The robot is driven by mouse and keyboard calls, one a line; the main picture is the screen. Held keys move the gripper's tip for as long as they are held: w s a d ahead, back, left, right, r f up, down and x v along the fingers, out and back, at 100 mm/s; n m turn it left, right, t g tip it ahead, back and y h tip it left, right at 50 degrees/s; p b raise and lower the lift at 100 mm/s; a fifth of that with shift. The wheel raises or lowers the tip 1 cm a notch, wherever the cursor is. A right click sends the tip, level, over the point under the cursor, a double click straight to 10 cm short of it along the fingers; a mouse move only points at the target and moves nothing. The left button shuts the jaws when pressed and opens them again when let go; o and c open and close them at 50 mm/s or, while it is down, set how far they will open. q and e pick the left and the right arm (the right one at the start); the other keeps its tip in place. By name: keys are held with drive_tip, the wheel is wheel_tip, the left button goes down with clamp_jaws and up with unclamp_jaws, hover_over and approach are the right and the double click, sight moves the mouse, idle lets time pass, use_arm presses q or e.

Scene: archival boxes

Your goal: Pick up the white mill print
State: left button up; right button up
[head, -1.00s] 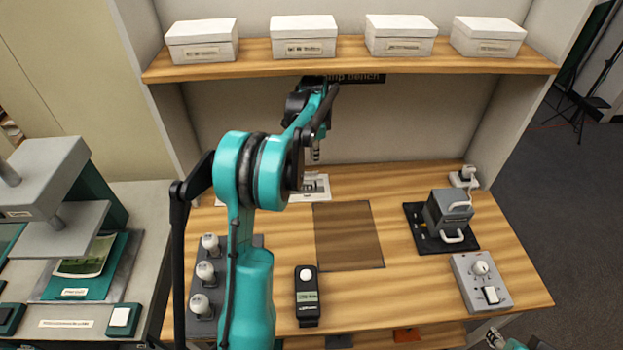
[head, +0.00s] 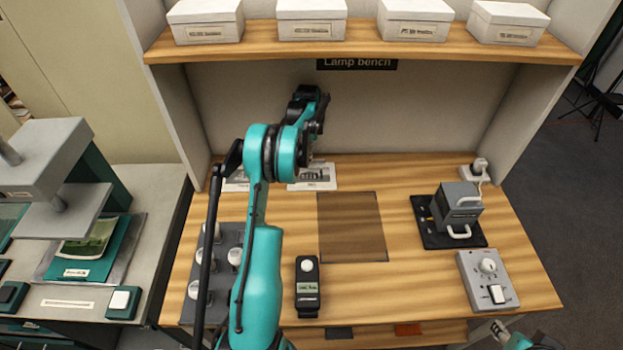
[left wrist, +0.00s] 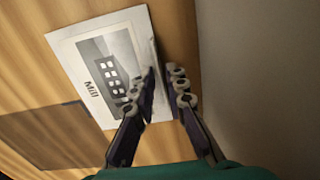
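The white mill print (head: 314,178) lies on the wooden bench near its back edge. In the left wrist view the mill print (left wrist: 84,88) shows a grey building picture and the word "Mill". My left gripper (left wrist: 167,78) is open, its two fingers apart at the print's edge nearest the wall. One fingertip overlaps that edge in the view; I cannot tell whether it touches. In the head view my left arm hides most of this gripper. Part of my right gripper (head: 499,334) shows low at the right, away from the print.
Another print (head: 236,181) lies to the left, partly behind my arm. A dark mat (head: 352,228) lies in front of the mill print. The back wall (left wrist: 255,70) rises close behind it. A shelf (head: 370,45) with white boxes hangs above. A grey device (head: 457,206) stands at right.

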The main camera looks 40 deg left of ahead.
use_arm(q)
drive_tip(key=shift+f, duration=0.6)
drive_tip(key=shift+r, duration=0.1)
clamp_jaws()
drive_tip(key=shift+r, duration=0.15)
